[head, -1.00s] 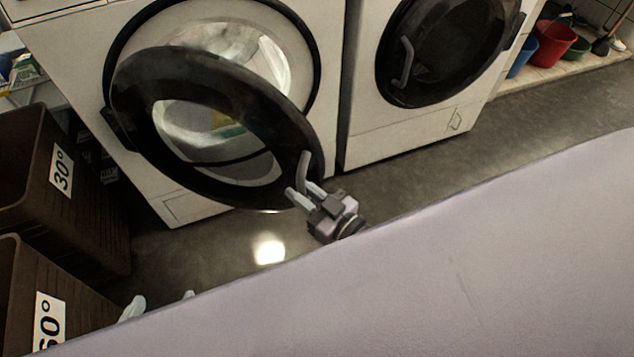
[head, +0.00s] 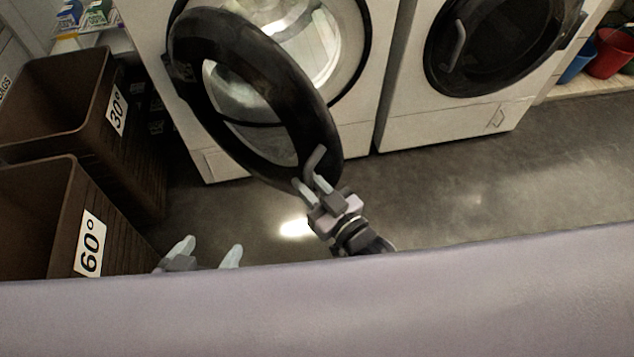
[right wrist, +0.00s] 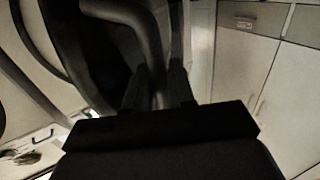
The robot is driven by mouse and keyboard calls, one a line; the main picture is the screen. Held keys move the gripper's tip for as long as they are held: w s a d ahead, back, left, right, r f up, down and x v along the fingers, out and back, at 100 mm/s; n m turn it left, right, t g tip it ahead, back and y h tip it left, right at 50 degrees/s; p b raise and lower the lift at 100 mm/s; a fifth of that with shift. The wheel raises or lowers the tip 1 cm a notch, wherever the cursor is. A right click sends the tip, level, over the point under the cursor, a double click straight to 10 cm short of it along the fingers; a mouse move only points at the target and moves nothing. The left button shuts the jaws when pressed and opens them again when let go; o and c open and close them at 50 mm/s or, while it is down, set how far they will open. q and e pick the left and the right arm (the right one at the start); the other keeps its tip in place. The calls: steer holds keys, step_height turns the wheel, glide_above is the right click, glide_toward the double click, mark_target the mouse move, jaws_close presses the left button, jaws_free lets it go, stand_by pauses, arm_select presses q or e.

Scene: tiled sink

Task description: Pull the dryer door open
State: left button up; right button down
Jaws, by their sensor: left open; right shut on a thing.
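The dryer door (head: 272,62), a thick black ring with a clear window, stands partly open on the left machine, hinged at its left side. Its grey handle (head: 315,160) is at the ring's lower right. My right gripper (head: 315,188) is shut on the handle; in the right wrist view the handle (right wrist: 150,40) runs down between the dark fingers (right wrist: 158,90). My left gripper (head: 208,255) is open and empty at the lower left, apart from the door, its base partly hidden by the pale purple surface in front.
Brown bins marked 30° (head: 70,85) and 60° (head: 50,215) stand at the left, near my left gripper. A second machine with a shut black door (head: 490,45) stands at the right. Grey floor (head: 470,185) is clear in front of the machines. A red bucket (head: 608,55) is far right.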

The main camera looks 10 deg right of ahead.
steer(key=shift+w+a+r, duration=0.1)
steer(key=shift+a+r, duration=0.1)
steer(key=c, duration=1.1)
jaws_free()
steer(key=shift+f, duration=0.1)
steer(key=shift+d+f, duration=0.1)
steer(key=shift+d, duration=0.1)
